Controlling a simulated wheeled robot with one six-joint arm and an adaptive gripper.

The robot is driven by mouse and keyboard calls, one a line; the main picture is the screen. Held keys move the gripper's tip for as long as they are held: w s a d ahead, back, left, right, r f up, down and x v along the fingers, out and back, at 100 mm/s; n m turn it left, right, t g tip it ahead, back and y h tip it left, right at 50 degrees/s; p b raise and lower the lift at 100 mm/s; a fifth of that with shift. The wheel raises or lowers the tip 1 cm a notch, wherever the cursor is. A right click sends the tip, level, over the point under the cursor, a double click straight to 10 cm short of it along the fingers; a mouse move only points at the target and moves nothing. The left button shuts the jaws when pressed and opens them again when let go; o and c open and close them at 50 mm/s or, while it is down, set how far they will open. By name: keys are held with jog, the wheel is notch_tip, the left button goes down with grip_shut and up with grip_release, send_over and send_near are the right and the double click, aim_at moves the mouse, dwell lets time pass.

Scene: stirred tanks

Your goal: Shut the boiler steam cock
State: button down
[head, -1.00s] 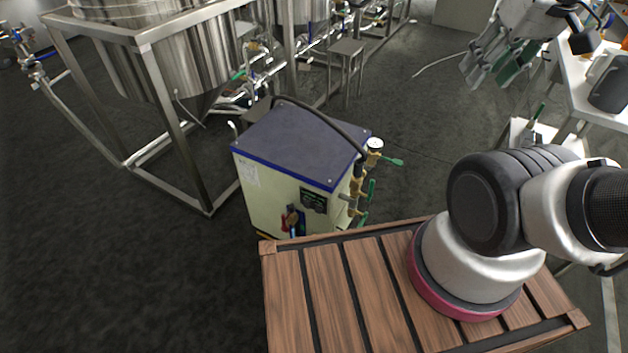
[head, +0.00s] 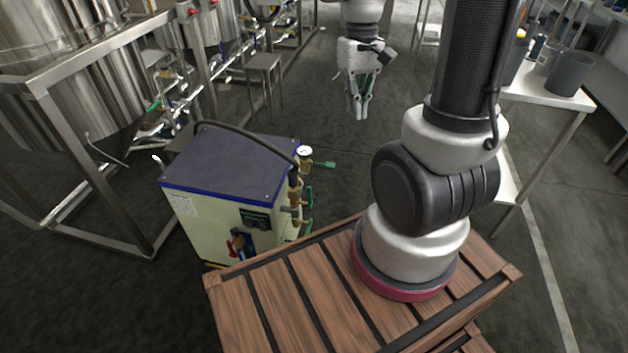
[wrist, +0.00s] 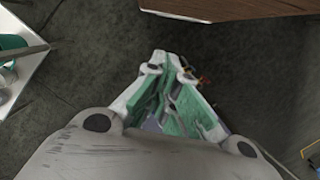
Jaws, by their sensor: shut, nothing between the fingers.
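The boiler is a cream box with a dark blue-grey top (head: 235,168), standing in front of me at centre left in the head view. On its right side are a round white gauge (head: 304,151) and brass fittings with several green handles. The upper green handle (head: 324,165), beside the gauge, points out to the right. My gripper (head: 358,114) hangs fingers down beyond and to the right of the boiler, apart from the handles. In the wrist view its fingers (wrist: 167,60) come together at the tips, shut and empty. Small brass-coloured bits show just beyond them.
A dark hose (head: 240,135) arches over the boiler top. A steel table (head: 540,97) with containers is at the right. The floor around my gripper is clear.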

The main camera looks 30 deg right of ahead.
aim_at(310, 196)
jog(key=w+f+m+g, duration=0.15)
jog(key=w+f, duration=0.35)
jog(key=f, duration=0.6)
jog(key=w+f+m, duration=0.3)
jog(key=w+f, duration=0.2)
jog(key=f, duration=0.6)
jog(key=w+d+f+m+t, duration=0.1)
jog(key=w+f+m+t, duration=0.1)
jog(key=w+m, duration=0.2)
jog(key=w, duration=0.3)
jog(key=shift+w+d+f+t+y, duration=0.15)
jog(key=shift+w+f+t+y, duration=0.15)
jog(key=shift+w+f+t, duration=0.1)
jog(key=s+a+f, duration=0.3)
jog(key=a+f, duration=0.1)
jog(key=f, duration=0.6)
jog(key=shift+f, duration=0.25)
